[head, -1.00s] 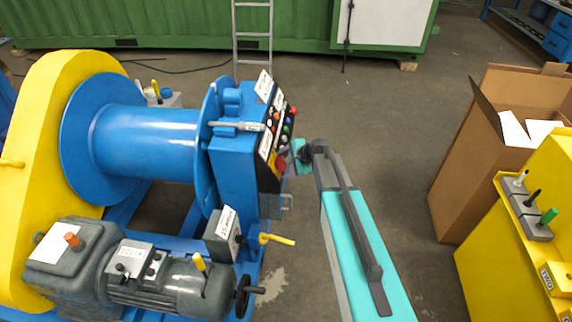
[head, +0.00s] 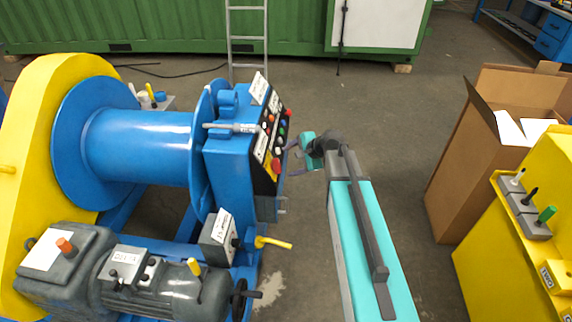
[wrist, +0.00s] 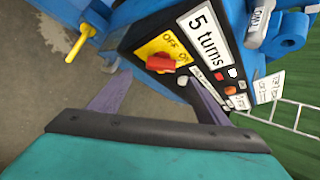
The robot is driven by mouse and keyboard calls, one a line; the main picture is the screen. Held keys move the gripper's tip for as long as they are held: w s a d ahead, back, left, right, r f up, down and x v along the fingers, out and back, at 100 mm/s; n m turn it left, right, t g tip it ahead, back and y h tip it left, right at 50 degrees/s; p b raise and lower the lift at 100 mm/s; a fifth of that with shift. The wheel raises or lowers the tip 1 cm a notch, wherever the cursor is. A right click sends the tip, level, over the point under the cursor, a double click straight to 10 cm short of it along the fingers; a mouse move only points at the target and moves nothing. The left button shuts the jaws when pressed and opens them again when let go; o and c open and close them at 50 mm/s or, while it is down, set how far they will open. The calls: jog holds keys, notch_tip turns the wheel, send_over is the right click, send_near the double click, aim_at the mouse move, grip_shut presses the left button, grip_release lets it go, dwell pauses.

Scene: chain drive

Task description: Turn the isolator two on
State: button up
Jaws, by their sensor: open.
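A red rotary knob (wrist: 160,63) sits on a yellow plate (wrist: 148,46) marked OFF and ON, on the black control panel of the blue winch. In the head view the red knob (head: 276,165) is low on the panel's sloping face. No "isolator two" label is readable, so I cannot tell whether this is it. My gripper (wrist: 158,76) is open and empty, its two purple fingers pointing at the panel either side of the knob, apart from it. In the head view my gripper (head: 298,149) is just right of the panel.
A "5 turns" label (wrist: 204,33) and several buttons share the panel. A cardboard box (head: 465,160) and yellow unit (head: 500,270) stand right. Floor between is free.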

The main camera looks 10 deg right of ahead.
jog(key=shift+b+v, duration=0.3)
jog(key=shift+v, duration=2.2)
jog(key=shift+f, duration=0.1)
jog(key=s+a+f+n+g, duration=0.1)
jog(key=s+a+f+g, duration=0.3)
jog(key=s+f, duration=0.75)
jog(key=s+a+f+n+g, duration=0.2)
jog(key=s+a+f, duration=0.5)
jog(key=f, duration=0.8)
jog(key=s+d+f+n+g+h, duration=0.1)
jog(key=s+f+n+g, duration=0.1)
jog(key=s+f, duration=0.45)
jog(key=s+d+f+n+g+h, duration=0.1)
jog(key=s+f+n+g, duration=0.15)
jog(key=s, duration=0.75)
jog(key=s+d+f+n+g+h, duration=0.2)
jog(key=s+d+n+h, duration=0.1)
jog(key=s+n, duration=0.5)
jog(key=s+d, duration=0.1)
jog(key=s, duration=0.2)
jog(key=shift+s+d+f, duration=0.3)
jog(key=shift+s+d, duration=0.05)
jog(key=shift+d, duration=0.05)
